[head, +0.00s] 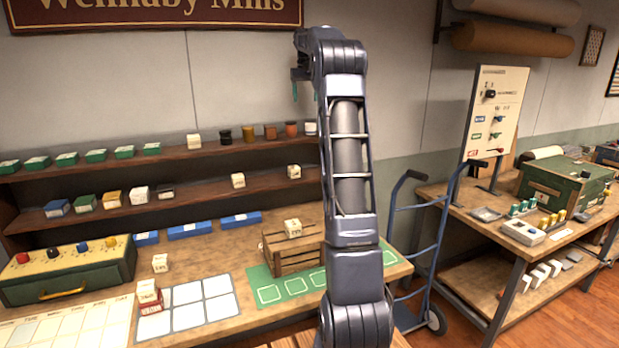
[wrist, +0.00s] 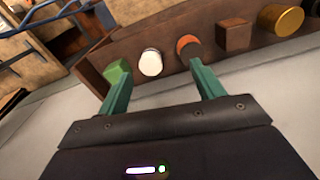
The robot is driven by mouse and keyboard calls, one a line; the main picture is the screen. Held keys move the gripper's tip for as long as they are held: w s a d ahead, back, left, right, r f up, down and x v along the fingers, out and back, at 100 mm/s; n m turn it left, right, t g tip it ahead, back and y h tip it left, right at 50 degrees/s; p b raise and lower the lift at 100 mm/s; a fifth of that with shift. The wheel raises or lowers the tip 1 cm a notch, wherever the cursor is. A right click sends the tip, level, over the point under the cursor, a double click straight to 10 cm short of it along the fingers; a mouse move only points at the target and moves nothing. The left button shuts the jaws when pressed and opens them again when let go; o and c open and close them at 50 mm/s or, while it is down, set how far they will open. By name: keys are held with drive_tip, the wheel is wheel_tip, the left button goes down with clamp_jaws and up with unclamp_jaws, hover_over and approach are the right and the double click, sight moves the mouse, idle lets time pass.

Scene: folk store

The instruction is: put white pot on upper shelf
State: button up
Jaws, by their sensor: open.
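The white pot (head: 311,128) stands on the upper shelf (head: 170,156), right of an orange pot (head: 291,129) and partly close behind my arm. In the wrist view the white pot (wrist: 151,63) appears upright to the shelf board, between the orange pot (wrist: 189,47) and a green item (wrist: 117,73). My gripper (wrist: 158,73) is open and empty, with its teal fingers apart and a gap to the pot. In the head view my gripper (head: 296,92) hangs above the right part of the upper shelf; its far finger is partly hidden.
The upper shelf also holds a brown box (head: 270,132), dark jars and several green boxes. A lower shelf (head: 110,212) carries small boxes. Below, a wooden crate (head: 292,250) with a white box on top stands on the table. A blue hand truck (head: 418,240) stands right.

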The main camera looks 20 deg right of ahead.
drive_tip(key=s+a+t, duration=0.1)
drive_tip(key=s+a, duration=0.4)
drive_tip(key=s, duration=0.4)
drive_tip(key=s+a+f+n, duration=0.1)
drive_tip(key=s+a, duration=0.3)
drive_tip(key=s, duration=0.4)
drive_tip(key=s+a+t, duration=0.1)
drive_tip(key=s+a, duration=0.4)
drive_tip(key=s, duration=0.4)
drive_tip(key=s+a+f+t, duration=0.1)
drive_tip(key=s+a+f, duration=0.1)
drive_tip(key=s+f, duration=0.6)
drive_tip(key=s+a+f+t, duration=0.1)
drive_tip(key=s+a+f, duration=0.2)
drive_tip(key=s+f, duration=0.6)
drive_tip(key=s, duration=0.6)
drive_tip(key=shift+s+a+f+n, duration=0.15)
drive_tip(key=shift+s+f+n, duration=0.05)
drive_tip(key=shift+n, duration=0.1)
